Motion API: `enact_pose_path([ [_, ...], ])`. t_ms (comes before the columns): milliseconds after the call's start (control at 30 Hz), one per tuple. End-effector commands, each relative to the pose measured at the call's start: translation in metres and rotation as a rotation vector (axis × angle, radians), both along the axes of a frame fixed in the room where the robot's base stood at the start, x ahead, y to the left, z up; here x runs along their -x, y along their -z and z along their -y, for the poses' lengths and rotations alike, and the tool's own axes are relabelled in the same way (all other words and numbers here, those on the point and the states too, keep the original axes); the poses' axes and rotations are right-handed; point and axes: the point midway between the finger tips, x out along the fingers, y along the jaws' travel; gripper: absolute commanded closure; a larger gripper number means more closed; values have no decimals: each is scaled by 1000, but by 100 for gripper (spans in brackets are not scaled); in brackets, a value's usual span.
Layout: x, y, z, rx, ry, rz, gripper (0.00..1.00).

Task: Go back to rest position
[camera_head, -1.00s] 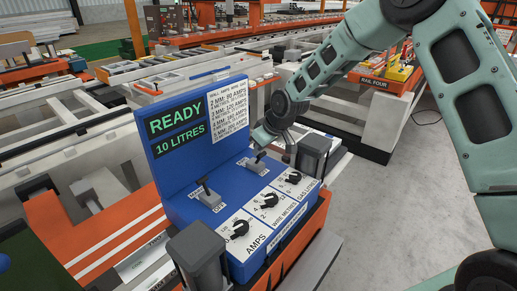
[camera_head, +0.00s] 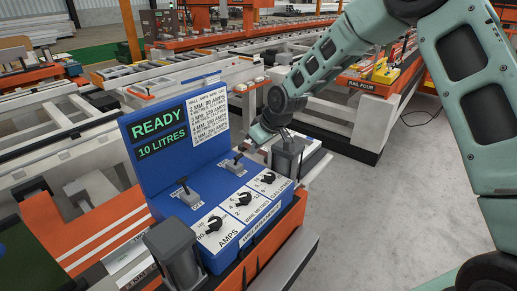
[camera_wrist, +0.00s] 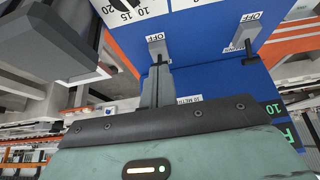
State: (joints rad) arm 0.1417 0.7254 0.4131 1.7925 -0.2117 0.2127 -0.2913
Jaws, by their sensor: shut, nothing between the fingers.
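The blue control panel (camera_head: 135,160) stands in front of me. Its screen (camera_head: 158,135) reads READY and 10 LITRES. Two lever switches are on the panel, a left one (camera_head: 184,188) and a right one (camera_head: 237,160). Three black knobs sit along the front, with one (camera_head: 214,223) above the AMPS label. In the wrist view my gripper (camera_wrist: 157,72) is shut and empty, pointing toward the blue panel.
A dark grey block (camera_head: 289,150) stands at the panel's right end, close to my gripper, and another (camera_head: 171,243) at its near left. An orange rail rack (camera_head: 370,84) is behind on the right. Grey floor (camera_head: 380,215) is clear at right.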

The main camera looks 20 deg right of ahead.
Motion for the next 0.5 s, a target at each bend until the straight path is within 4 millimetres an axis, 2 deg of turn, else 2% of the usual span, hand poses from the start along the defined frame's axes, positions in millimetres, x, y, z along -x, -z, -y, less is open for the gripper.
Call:
enact_pose_path([
  [233,0,-1,-1,0,-2,1,100],
  [300,9,-6,-9,2,-9,-8,100],
  [367,25,-14,-21,8,-24,-27,100],
  [467,71,-34,-47,29,-53,-79,100],
  [500,96,-43,-57,40,-66,-105,100],
])
